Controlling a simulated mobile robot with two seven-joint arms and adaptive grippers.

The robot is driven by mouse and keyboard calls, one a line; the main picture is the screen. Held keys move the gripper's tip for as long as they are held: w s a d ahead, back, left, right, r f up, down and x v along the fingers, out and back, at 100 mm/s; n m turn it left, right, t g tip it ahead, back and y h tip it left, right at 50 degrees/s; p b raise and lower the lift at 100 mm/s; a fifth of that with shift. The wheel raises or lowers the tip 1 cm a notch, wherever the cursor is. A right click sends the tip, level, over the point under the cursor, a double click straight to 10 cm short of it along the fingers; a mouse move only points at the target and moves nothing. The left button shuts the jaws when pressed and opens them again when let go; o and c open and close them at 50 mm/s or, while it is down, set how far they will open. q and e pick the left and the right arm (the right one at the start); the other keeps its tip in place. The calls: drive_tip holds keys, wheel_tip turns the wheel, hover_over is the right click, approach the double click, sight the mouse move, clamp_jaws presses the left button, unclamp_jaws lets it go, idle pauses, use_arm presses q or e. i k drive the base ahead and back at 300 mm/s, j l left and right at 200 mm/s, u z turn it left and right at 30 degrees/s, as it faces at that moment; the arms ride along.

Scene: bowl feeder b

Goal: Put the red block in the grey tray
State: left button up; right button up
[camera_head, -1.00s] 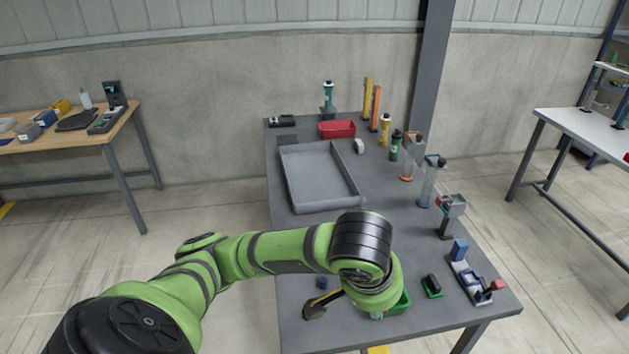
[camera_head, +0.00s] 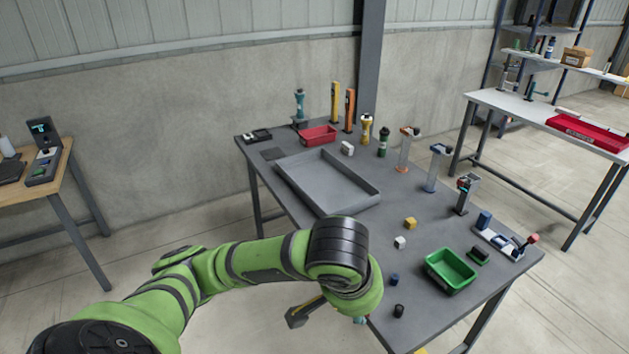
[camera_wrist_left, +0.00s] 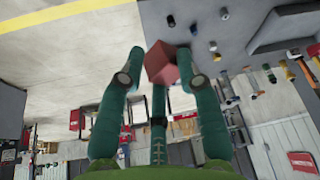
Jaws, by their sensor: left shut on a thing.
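The red block (camera_wrist_left: 160,64) shows in the left wrist view between the teal fingers of my left gripper (camera_wrist_left: 162,58), which is shut on it. The block sits tilted, nearer the right-hand finger in that view. In the head view my arm hides the block and most of the gripper; only a bit of teal finger (camera_head: 360,320) shows by the table's near left edge. The grey tray (camera_head: 325,180) lies on the grey table, farther back than the gripper. It is wide, shallow and empty. My right gripper is not in view.
A green bin (camera_head: 450,271) and small yellow (camera_head: 410,223), white (camera_head: 400,242) and dark blue (camera_head: 393,280) blocks are on the near part of the table (camera_head: 425,310). A red bin (camera_head: 317,135) and several bottles stand behind the tray. Posts line the right side.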

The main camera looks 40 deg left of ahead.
sight(313, 174)
drive_tip(key=i+j+z, duration=0.1)
drive_tip(key=j+z, duration=0.3)
drive_tip(key=j, duration=1.75)
drive_tip(key=i+j+z, duration=0.15)
drive_tip(key=j, duration=0.55)
drive_tip(key=i+j+z, duration=0.15)
drive_tip(key=j, duration=0.55)
drive_tip(key=j+z, duration=0.15)
drive_tip(key=j, duration=0.5)
drive_tip(key=i+j+z, duration=0.1)
drive_tip(key=j, duration=0.3)
drive_tip(key=i+j+z, duration=0.1)
drive_tip(key=j, duration=0.25)
drive_tip(key=i+j+z, duration=0.1)
drive_tip(key=i+j, duration=0.15)
drive_tip(key=j, duration=0.2)
drive_tip(key=i+j+z, duration=0.15)
drive_tip(key=j, duration=0.25)
